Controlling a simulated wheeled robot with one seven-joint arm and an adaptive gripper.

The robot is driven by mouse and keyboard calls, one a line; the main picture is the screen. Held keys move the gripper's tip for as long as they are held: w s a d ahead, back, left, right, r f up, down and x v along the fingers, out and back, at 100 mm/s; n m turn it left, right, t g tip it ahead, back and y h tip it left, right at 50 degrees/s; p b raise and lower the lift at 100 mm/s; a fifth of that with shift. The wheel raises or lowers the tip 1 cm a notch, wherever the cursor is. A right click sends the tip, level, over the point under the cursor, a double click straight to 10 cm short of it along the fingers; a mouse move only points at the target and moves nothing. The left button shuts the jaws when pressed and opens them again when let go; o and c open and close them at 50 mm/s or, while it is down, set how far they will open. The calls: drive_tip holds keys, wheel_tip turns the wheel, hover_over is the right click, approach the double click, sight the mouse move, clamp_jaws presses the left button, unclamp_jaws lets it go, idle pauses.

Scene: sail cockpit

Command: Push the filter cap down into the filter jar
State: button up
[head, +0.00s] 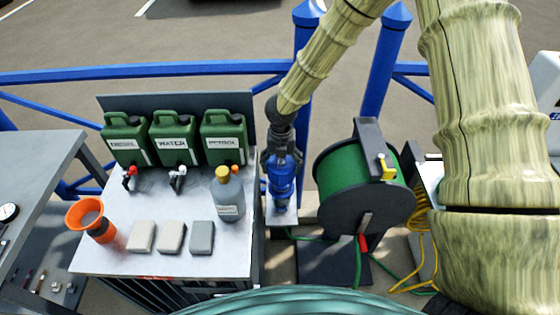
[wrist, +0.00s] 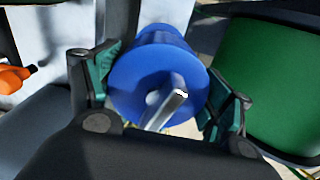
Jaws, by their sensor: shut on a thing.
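The filter cap (wrist: 135,85) is a round blue disc with a metal post standing up from its middle. My gripper (wrist: 160,95) is shut on it, with one green-padded finger on each side. In the head view my gripper (head: 280,152) points down over the blue filter jar (head: 283,185), which stands on a small white stand. In the wrist view a blue part, seemingly the jar, shows beyond the disc (wrist: 165,34). My gripper hides the cap's rim and the join in the head view, so I cannot tell how far in the cap sits.
A green hose reel (head: 335,170) stands close on the right. On the left a worktop (head: 185,265) holds green jerrycans (head: 174,138), a grey bottle (head: 230,200), an orange funnel (head: 88,215) and several blocks. A blue railing (head: 150,73) runs behind.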

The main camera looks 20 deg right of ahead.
drive_tip(key=shift+w, duration=0.1)
drive_tip(key=shift+f+b, duration=2.1)
drive_tip(key=shift+f, duration=1.3)
drive_tip(key=o, duration=0.9)
drive_tip(key=shift+c, duration=0.2)
drive_tip(key=shift+r+p, duration=3.95)
drive_tip(key=shift+r, duration=1.55)
